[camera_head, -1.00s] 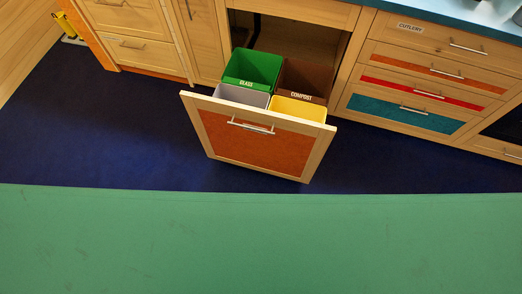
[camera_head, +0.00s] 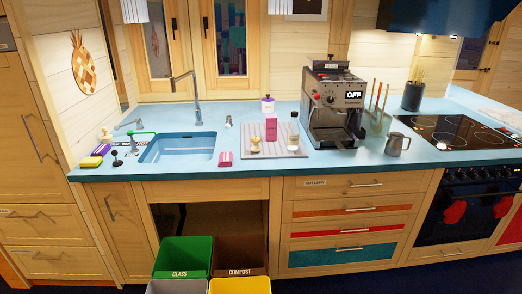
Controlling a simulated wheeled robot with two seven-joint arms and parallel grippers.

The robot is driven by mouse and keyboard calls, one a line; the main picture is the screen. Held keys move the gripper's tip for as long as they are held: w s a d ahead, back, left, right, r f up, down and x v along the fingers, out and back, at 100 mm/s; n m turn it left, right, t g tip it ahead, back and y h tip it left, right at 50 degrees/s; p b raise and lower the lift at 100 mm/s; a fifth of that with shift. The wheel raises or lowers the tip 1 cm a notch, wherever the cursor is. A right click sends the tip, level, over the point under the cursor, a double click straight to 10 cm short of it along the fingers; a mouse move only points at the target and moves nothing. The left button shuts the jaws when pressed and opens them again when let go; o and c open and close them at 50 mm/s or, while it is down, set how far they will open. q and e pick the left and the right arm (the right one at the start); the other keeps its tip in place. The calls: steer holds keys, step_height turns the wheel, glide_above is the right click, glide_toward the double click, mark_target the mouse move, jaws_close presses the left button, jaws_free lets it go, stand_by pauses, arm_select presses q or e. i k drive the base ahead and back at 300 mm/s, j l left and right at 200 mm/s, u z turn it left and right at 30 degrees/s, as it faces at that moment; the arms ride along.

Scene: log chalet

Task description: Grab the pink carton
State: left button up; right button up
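A pink carton (camera_head: 271,129) stands upright on the blue counter (camera_head: 330,163), on a light striped mat (camera_head: 284,150) between the sink and the coffee machine. A smaller pink item (camera_head: 225,159) lies at the counter's front edge, just left of the mat. Neither of my grippers is in the picture, so their state is hidden.
The sink (camera_head: 180,148) is left of the mat, the coffee machine (camera_head: 334,104) right of it. Small jars (camera_head: 255,144) stand on the mat beside the carton. Below, a bin drawer with a green glass bin (camera_head: 184,256) and a brown compost bin (camera_head: 240,256) sticks out before the counter.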

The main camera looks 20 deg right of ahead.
mark_target(272, 120)
steer(key=i+l, duration=0.1)
steer(key=l, duration=0.35)
steer(key=i+l, duration=0.1)
steer(key=l, duration=0.3)
steer(key=i+l+z, duration=0.1)
steer(key=l, duration=0.35)
steer(key=i+l, duration=0.1)
steer(key=l, duration=0.35)
